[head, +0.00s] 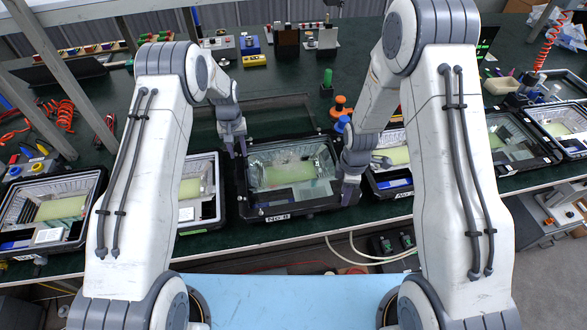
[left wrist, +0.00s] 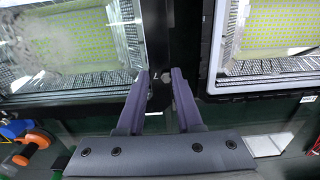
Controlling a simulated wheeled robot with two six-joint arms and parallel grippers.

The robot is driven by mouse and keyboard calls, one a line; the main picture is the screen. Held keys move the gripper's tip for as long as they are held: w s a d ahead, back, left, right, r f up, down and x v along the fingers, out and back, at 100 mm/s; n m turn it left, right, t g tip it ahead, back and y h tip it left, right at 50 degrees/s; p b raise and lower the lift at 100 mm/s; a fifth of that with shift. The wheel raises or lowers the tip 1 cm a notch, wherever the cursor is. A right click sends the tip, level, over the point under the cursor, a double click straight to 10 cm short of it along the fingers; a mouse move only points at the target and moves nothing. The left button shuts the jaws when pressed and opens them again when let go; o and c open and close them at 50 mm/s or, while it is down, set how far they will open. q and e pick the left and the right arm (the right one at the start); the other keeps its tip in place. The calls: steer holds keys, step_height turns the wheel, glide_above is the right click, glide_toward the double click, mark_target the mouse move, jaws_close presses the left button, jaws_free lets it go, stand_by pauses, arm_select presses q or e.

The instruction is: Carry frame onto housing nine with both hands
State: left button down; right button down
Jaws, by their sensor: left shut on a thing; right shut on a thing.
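A black frame with a clear glass pane (head: 290,165) is over the middle housing, whose front label (head: 277,217) looks like No 8. I cannot tell if there is a gap beneath the frame. My left gripper (head: 238,150) is shut on the frame's left side; in the left wrist view its purple fingers (left wrist: 160,85) stand either side of the black edge bar. My right gripper (head: 349,190) is shut at the frame's right side, its grip partly hidden by the wrist. An open housing (head: 398,186) stands just right; its label is too small to read surely and my right arm hides part.
More housings stand in the row: one left (head: 213,190), partly behind my left arm, one far left (head: 50,212), and two at right (head: 515,140) (head: 565,122). An orange tool (head: 341,106) and a green bottle (head: 327,78) stand behind the frame. The dark green bench (head: 290,85) is clearer there.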

arm_select(q)
steer(key=shift+r, duration=0.2)
arm_select(e)
steer(key=shift+w+r, duration=0.1)
steer(key=shift+r, duration=0.1)
